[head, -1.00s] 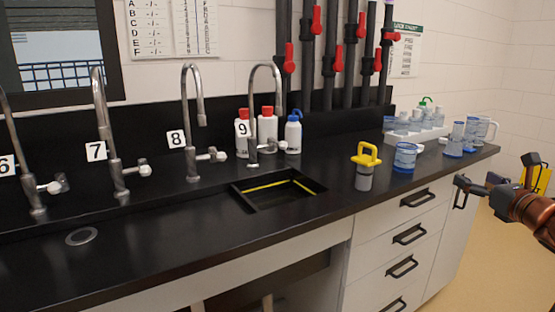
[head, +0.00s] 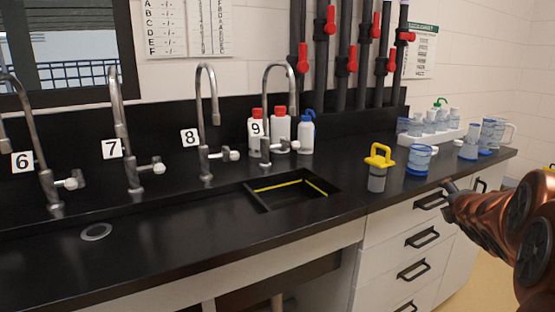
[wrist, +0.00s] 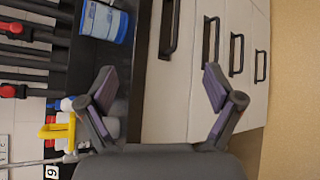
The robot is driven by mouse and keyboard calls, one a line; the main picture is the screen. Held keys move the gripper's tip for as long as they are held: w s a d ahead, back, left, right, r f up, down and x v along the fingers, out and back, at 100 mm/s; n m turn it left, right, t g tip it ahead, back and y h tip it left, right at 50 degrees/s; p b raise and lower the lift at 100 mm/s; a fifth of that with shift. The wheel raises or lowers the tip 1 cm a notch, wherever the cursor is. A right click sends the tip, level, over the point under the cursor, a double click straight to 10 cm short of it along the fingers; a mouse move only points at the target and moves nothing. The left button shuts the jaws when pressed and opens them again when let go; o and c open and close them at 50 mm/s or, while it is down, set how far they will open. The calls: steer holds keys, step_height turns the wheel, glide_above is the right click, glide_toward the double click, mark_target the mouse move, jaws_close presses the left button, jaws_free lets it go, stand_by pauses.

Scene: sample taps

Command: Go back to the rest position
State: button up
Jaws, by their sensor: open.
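My gripper is at the right in the head view (head: 450,200), in front of the drawers and below the counter edge, partly hidden by my copper-coloured arm. In the wrist view my gripper (wrist: 160,90) is open, with nothing between its two fingers. The wrist picture is turned sideways. A grey container with a yellow handle (head: 377,170) stands upright on the black counter (head: 190,225), apart from my gripper. It also shows in the wrist view (wrist: 58,130). A blue-marked beaker (head: 420,158) stands to its right, and shows near the top of the wrist view (wrist: 103,20).
Numbered taps (head: 208,120) line the counter's back, beside a recessed sink (head: 290,188). Bottles (head: 307,133) stand behind tap 9. More glassware (head: 470,142) stands at the counter's right end. Drawer handles (head: 420,238) stick out below. Open floor (wrist: 290,90) lies beyond the drawers.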

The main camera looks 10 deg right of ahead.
steer(key=s+a+f+m+g+y, duration=0.1)
steer(key=s+a+f+m+g, duration=0.25)
steer(key=a+f, duration=0.2)
steer(key=s+a+f+m+g+y, duration=0.1)
steer(key=s+a+f+m+g, duration=0.1)
steer(key=s+a+f+m, duration=0.35)
steer(key=s+a+f+m+g+y, duration=0.1)
steer(key=s+a+f+m+g, duration=0.15)
steer(key=a, duration=0.55)
steer(key=s+a+f+m+g+y, duration=0.2)
steer(key=s+a+m+g, duration=0.1)
steer(key=s+a, duration=0.65)
steer(key=s+a+f+m+g+y, duration=0.2)
steer(key=s+a+m+g, duration=0.15)
steer(key=s+a, duration=0.6)
step_height(320, 180, up, 25)
steer(key=s+p, duration=0.1)
steer(key=p, duration=2.4)
steer(key=shift+d+r+t, duration=0.2)
steer(key=shift+d+t, duration=0.2)
steer(key=shift+t, duration=0.05)
